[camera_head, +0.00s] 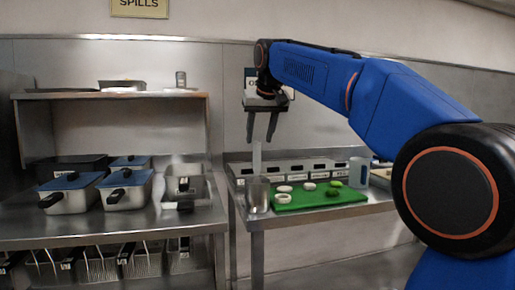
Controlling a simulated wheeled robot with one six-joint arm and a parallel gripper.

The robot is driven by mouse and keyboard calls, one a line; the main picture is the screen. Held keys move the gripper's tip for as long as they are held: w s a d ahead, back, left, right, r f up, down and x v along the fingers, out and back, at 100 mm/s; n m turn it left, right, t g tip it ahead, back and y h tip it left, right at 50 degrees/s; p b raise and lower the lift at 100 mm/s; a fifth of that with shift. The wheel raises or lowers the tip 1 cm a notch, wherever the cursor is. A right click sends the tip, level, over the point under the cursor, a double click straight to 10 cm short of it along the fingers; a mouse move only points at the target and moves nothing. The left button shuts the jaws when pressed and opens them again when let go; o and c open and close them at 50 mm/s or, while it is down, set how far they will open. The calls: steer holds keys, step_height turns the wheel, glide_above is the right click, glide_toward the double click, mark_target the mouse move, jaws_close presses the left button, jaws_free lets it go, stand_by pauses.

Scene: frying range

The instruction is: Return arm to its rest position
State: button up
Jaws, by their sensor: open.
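My blue arm reaches in from the right of the head view. My gripper (262,128) hangs at its end, pointing down, with its two dark fingers apart. It is above the left part of the right-hand steel table, over a metal cup (257,196). A pale upright thing (256,158) shows just under the fingers, rising above the cup. I cannot tell whether it touches the fingers.
A green board (318,203) with several small round items lies on the right-hand table. Labelled bins (290,172) stand behind it, with a clear container (359,172) at right. A shelf (60,96) sits above.

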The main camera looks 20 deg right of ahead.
steer(key=v, duration=0.7)
steer(key=s+d+f, duration=0.2)
steer(key=s+f, duration=1)
steer(key=f, duration=0.3)
steer(key=s+d+f+g, duration=0.1)
steer(key=s+d+f, duration=0.1)
steer(key=s+f, duration=1)
steer(key=s+d+f, duration=0.3)
steer(key=s+f, duration=0.9)
steer(key=f, duration=0.7)
steer(key=shift+f+g, duration=0.2)
steer(key=shift+g, duration=0.2)
steer(key=shift+s+d, duration=0.1)
